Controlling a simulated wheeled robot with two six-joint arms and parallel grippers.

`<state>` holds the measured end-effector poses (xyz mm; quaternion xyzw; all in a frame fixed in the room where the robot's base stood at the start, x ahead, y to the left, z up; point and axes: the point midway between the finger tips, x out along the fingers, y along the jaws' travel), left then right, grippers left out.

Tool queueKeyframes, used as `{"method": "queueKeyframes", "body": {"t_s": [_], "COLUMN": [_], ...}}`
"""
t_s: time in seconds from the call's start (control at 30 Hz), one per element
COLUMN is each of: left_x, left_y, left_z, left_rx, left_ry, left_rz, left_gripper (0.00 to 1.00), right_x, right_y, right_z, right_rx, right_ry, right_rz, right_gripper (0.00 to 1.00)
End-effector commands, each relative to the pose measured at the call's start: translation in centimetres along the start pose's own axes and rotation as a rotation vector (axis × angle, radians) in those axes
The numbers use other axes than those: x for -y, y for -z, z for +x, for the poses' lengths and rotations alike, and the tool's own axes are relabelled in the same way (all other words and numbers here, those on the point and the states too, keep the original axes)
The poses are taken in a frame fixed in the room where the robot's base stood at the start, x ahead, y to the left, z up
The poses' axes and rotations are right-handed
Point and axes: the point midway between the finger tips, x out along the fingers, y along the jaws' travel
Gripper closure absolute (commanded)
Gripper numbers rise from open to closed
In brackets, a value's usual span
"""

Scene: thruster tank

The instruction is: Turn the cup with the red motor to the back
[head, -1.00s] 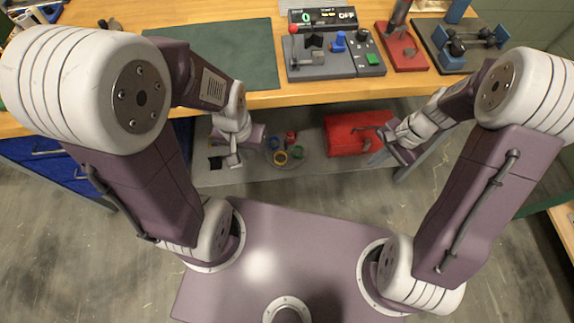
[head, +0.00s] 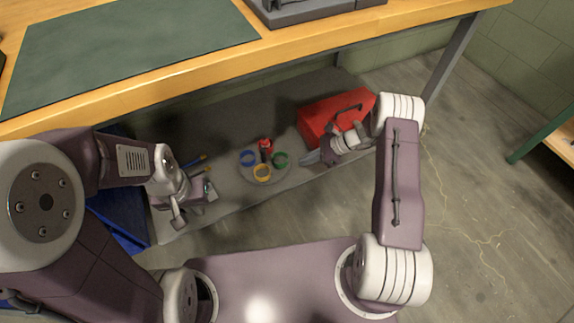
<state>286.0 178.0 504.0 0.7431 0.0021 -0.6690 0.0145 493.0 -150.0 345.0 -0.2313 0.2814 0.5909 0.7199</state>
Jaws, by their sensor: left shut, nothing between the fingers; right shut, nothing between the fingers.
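On the low shelf under the bench sits a round grey disc (head: 283,178) bearing coloured ring-like cups. The blue cup (head: 248,158) is at the left, the yellow cup (head: 263,173) at the front and the green cup (head: 280,160) at the right. A small red thing (head: 265,146), seemingly the motor, stands at the back of the disc; its own cup is hard to make out. My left gripper (head: 179,222) is shut and empty, left of the disc and apart from it. My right gripper (head: 308,158) is shut and empty, just right of the disc, seemingly not touching it.
A red toolbox (head: 322,112) with a dark handle stands on the shelf behind my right gripper. The wooden bench edge (head: 190,72) runs above the shelf, with a green mat (head: 130,45) on top. A bench leg (head: 452,70) stands to the right. Screwdriver-like tools (head: 196,160) lie near my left wrist.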

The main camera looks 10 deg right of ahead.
Motion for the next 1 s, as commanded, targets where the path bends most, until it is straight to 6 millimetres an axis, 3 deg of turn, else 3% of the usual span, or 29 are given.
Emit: {"method": "queueKeyframes", "body": {"t_s": [0.1, 0.4, 0.7, 1.0], "left_x": [0.1, 0.1, 0.2, 0.1], "left_y": [-0.2, -0.6, -0.8, -0.8], "left_z": [2.1, 5.8, 7.4, 7.3], "left_rx": [0.001, 0.001, 0.001, 0.001], "left_ry": [0.000, 0.000, 0.000, 0.000], "left_rz": [0.000, 0.000, 0.000, 0.000], "left_gripper": [1.00, 1.00, 1.00, 1.00], "right_x": [-0.1, -0.1, -0.1, -0.1], "right_y": [0.5, 0.3, -2.4, -2.7], "right_z": [3.1, 9.5, 11.4, 11.4], "right_rx": [0.000, -0.001, -0.002, -0.001], "right_ry": [-0.005, -0.004, -0.002, -0.002], "right_rz": [-0.002, -0.004, -0.003, -0.002], "right_gripper": [1.00, 1.00, 1.00, 1.00]}}
